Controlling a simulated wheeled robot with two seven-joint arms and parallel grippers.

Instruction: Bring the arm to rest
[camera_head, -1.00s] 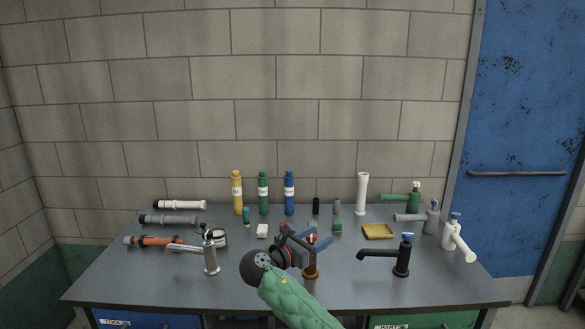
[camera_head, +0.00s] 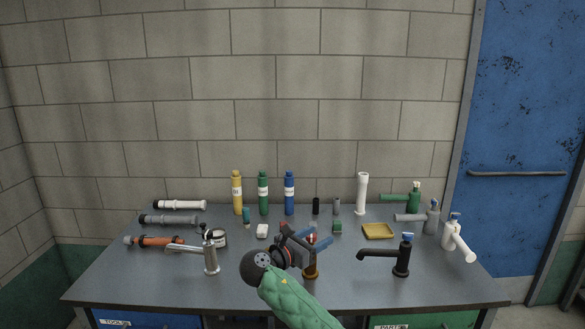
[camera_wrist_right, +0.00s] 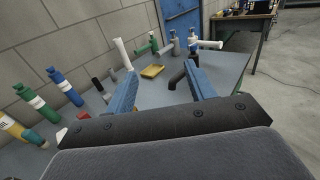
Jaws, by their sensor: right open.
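My right arm, in a green sleeve, comes in from the bottom of the head view. My right gripper (camera_head: 312,243) is over the middle of the table, in front of a brown faucet (camera_head: 311,268) that it partly hides. In the right wrist view its two blue fingers (camera_wrist_right: 160,90) stand wide apart with nothing between them. A black faucet (camera_head: 400,258) stands to its right, and its spout shows near the right finger in the wrist view (camera_wrist_right: 178,78). My left gripper is not in view.
Yellow (camera_head: 237,194), green (camera_head: 263,193) and blue (camera_head: 289,193) bottles stand at the back. Pipes lie at the left. The front middle is clear.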

